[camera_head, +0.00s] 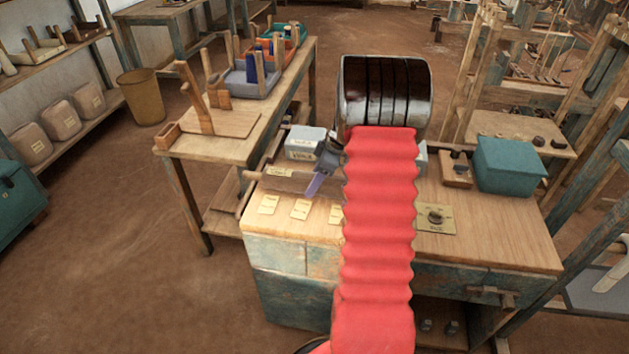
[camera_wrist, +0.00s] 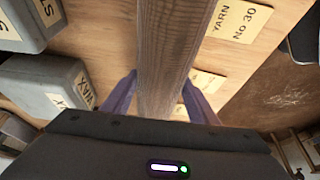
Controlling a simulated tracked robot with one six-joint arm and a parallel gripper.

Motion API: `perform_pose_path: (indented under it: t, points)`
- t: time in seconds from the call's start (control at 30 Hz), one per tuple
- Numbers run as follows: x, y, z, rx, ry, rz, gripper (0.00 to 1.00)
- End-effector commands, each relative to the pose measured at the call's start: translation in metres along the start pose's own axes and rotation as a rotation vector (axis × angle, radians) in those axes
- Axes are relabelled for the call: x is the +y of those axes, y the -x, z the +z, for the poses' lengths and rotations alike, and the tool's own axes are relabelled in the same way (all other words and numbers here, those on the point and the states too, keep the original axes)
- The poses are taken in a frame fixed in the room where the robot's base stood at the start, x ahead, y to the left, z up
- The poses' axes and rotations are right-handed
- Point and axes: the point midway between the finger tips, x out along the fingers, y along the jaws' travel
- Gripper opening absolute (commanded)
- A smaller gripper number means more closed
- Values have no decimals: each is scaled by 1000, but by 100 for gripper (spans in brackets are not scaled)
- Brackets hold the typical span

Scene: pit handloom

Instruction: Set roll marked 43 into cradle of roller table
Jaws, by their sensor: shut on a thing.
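My gripper (camera_head: 318,183) is above the left part of the wooden bench (camera_head: 480,225). Its purple fingers (camera_wrist: 162,95) are shut on a brown wooden roll (camera_wrist: 178,55), one on each side. In the head view the roll (camera_head: 268,181) reaches out to the left of the gripper, above the bench's left edge. No number on the roll can be read. My red-sleeved arm hides the middle of the bench. I cannot make out for sure which piece is the roller table or its cradle.
Paper cards (camera_head: 300,209) lie on the bench, one reading "YARN No 30" (camera_wrist: 238,20). Grey boxes (camera_wrist: 45,85) stand close left of the roll. A side table (camera_head: 205,148) holds wooden posts (camera_head: 204,90) and coloured trays. A teal box (camera_head: 505,165) stands right.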

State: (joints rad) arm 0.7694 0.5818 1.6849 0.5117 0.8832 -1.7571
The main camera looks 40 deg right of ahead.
Motion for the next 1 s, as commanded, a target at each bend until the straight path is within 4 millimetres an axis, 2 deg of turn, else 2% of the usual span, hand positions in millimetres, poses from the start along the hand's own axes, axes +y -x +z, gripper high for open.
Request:
perform_pose_path:
  t: [0.17,0.2,0.4,0.47,0.77,1.0]
  points:
    - [1,0,0,1,0,2,4]
    - [0,-1,1,0,0,0,54]
    - [0,-1,0,0,0,0,68]
    - [0,-1,0,0,0,0,72]
    - [0,1,0,0,0,0,72]
    - [1,22,0,0,1,3,72]
